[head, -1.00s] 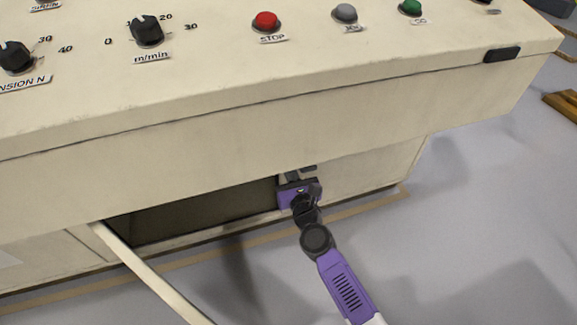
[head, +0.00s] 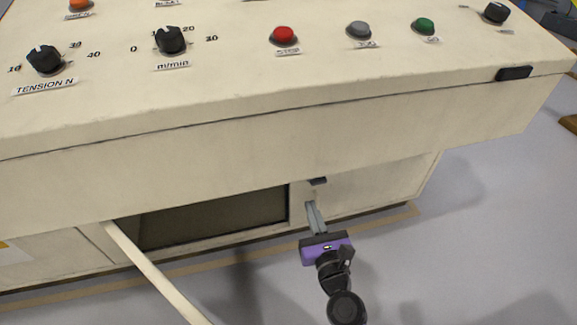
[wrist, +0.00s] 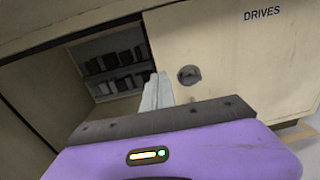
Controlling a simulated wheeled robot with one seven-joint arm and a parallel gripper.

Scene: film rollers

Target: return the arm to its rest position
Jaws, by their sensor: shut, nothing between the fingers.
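My gripper (head: 313,216) is in front of the lower cabinet of the cream control console (head: 235,150), below its overhanging top. Its grey fingers are together and empty. In the wrist view the fingers (wrist: 158,92) point at the cabinet front, between the dark opening and a panel marked DRIVES. The purple gripper body (head: 327,247) and dark wrist joints show below it in the head view; the rest of my arm is out of frame.
An open cabinet compartment (head: 215,220) is left of my gripper, with dark units inside in the wrist view. A cream door (head: 150,270) juts out from its left side. A round recessed latch (wrist: 189,75) is on the DRIVES panel. Grey floor (head: 480,240) at right is clear.

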